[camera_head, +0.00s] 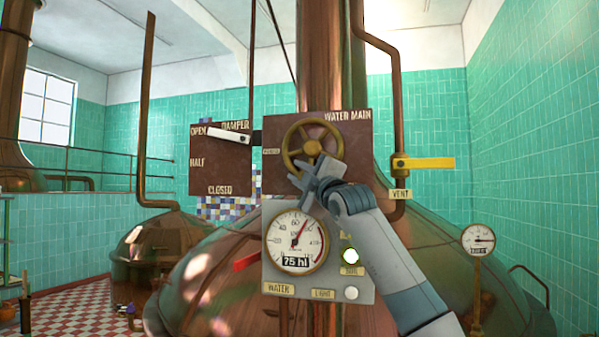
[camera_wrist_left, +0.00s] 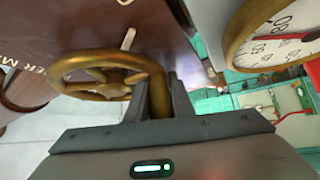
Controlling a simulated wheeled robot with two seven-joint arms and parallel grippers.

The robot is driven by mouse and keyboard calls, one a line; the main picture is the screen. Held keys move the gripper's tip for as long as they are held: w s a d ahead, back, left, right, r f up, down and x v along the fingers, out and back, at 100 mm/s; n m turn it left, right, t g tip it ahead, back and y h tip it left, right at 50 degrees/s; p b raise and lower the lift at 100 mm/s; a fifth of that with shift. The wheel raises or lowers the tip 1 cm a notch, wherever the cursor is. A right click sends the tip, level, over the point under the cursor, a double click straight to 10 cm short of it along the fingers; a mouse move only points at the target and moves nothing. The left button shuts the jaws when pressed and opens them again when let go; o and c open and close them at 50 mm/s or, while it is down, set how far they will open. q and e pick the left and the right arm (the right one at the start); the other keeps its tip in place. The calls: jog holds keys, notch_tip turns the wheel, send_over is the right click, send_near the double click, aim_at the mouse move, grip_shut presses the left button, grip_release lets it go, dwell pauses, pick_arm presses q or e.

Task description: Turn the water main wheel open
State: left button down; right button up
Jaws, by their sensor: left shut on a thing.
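The brass water main wheel (camera_head: 312,148) is on a dark red panel (camera_head: 360,135) labelled WATER MAIN, in the middle of the head view. My left gripper (camera_head: 314,178) is at the wheel's lower rim and hides part of it. In the left wrist view, the gripper's two fingers (camera_wrist_left: 160,98) stand on either side of the rim of the wheel (camera_wrist_left: 110,76), shut on it. A small label sits left of the wheel, too small to read surely. My right gripper is not in view.
Close below the wheel is a gauge box (camera_head: 340,290) with a round dial (camera_head: 296,242). Left is the damper panel (camera_head: 205,165) with a white lever (camera_head: 228,135) near OPEN. Right is a yellow vent lever (camera_head: 430,163). A copper kettle (camera_head: 490,285) stands behind.

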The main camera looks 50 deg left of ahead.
pick_arm(q)
jog(key=c, duration=1.8)
grip_release()
jog(key=shift+d, duration=0.1)
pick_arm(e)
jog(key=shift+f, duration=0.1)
